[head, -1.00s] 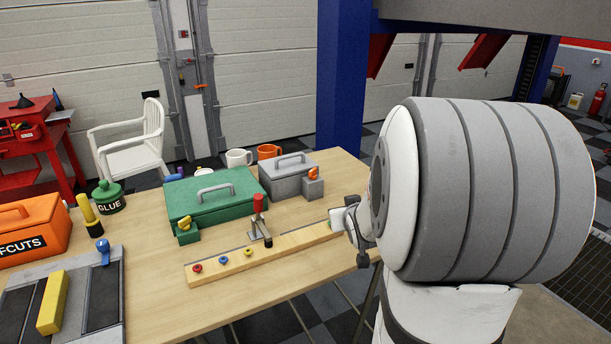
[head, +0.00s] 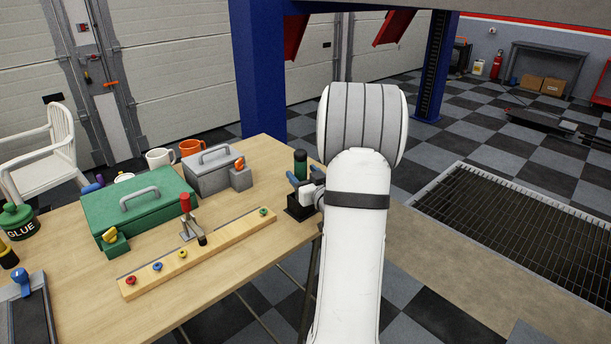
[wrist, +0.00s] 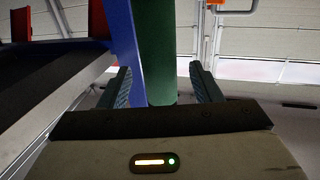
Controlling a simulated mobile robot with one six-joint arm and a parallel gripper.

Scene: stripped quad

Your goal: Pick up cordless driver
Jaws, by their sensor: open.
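A dark green, black-topped upright object, which looks like the cordless driver (head: 300,158), stands at the table's right edge in the head view. A black block-like base (head: 294,211) shows below it; whether the two are one piece is unclear. In the wrist view the driver (wrist: 160,45) is a green column between and beyond the fingers. My gripper (head: 303,178) is open right by it, blue fingers toward it. In the wrist view the gripper (wrist: 160,80) has clear gaps on both sides of the column. The driver's lower part is partly hidden by my gripper.
A wooden strip (head: 222,246) with coloured knobs and a red-handled clamp (head: 186,205) lie left of my gripper. A grey toolbox (head: 210,178), a green toolbox (head: 135,220) and mugs stand farther left. A blue post (head: 258,70) rises behind the table.

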